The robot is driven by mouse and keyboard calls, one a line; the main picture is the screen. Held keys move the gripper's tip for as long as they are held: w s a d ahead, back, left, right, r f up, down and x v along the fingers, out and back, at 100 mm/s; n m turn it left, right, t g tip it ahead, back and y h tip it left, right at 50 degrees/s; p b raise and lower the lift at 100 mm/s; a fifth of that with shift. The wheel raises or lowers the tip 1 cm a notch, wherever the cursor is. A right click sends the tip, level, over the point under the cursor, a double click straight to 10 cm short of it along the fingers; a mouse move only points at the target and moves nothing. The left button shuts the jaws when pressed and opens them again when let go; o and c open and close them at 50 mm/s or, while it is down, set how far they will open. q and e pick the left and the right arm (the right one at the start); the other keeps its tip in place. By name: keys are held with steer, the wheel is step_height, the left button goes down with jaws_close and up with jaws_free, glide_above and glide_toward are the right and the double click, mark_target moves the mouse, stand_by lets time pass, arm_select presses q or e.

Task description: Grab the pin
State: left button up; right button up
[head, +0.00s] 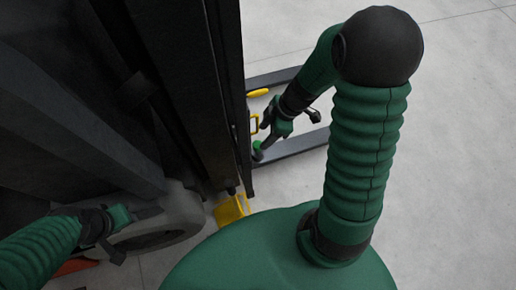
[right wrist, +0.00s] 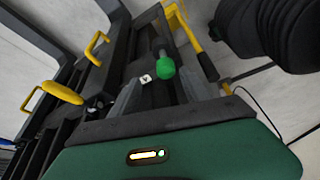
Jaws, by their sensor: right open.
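The pin has a bright green round knob (right wrist: 165,68) on a dark shaft and sits at a black frame in the right wrist view. In the head view a small green knob (head: 257,149) shows close to my right gripper (head: 265,146). In the right wrist view my right gripper (right wrist: 160,90) is open, with the green knob just beyond and between its grey fingers. I cannot tell whether a finger touches it. My left gripper (head: 147,212) is at the lower left, far from the pin; its finger opening is not clear.
A tall black mast (head: 190,80) stands just left of the pin. Yellow handles (right wrist: 97,45) and a yellow lever (right wrist: 62,93) are close by. A yellow block (head: 231,208) is low on the frame. Open grey floor (head: 450,150) lies to the right.

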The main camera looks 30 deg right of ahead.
mark_target(258, 151)
steer(key=shift+w+a+f, duration=0.2)
steer(key=shift+a+f, duration=0.55)
steer(key=shift+f, duration=0.25)
steer(key=f+b, duration=0.1)
steer(key=f, duration=0.1)
steer(key=a+f+b, duration=0.1)
steer(key=f, duration=0.1)
steer(key=shift+s+f, duration=0.1)
steer(key=shift+d+f, duration=0.1)
steer(key=shift+f, duration=0.25)
steer(key=shift+r, duration=0.1)
steer(key=shift+c, duration=0.5)
steer(key=shift+a, duration=0.2)
steer(key=shift+c, duration=1.2)
arm_select(q)
steer(key=f, duration=0.2)
steer(key=shift+s+a+f, duration=0.1)
steer(key=shift+a+f, duration=0.15)
steer(key=shift+f, duration=0.05)
arm_select(e)
jaws_close()
